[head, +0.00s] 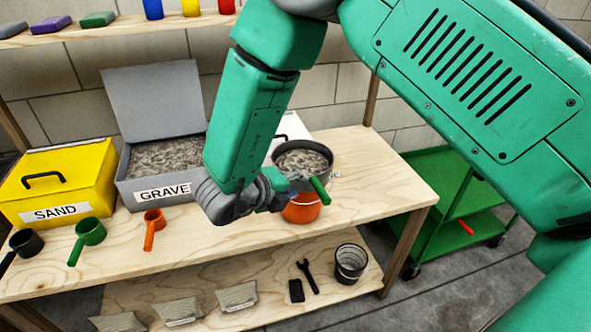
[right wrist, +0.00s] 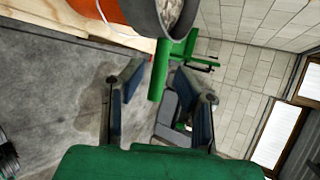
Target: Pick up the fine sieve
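A dark round sieve (head: 303,162) with a green handle (head: 319,190) sits on top of an orange bucket (head: 301,210) on the wooden bench. Grey gravel-like material fills it, so its mesh is hidden and I cannot tell how fine it is. My right gripper (head: 272,190) is beside the sieve and bucket, close to the handle. In the right wrist view the gripper is open. The green handle (right wrist: 158,74) points in between its two fingertips, with no finger visibly closed on it. My left gripper is not in view.
A yellow SAND box (head: 64,178) and an open grey gravel box (head: 128,185) stand left on the bench. Several scoops, including an orange one (head: 154,220), lie along the front. A dark mesh basket (head: 351,263) is on the lower shelf. A green cart (head: 440,170) stands right.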

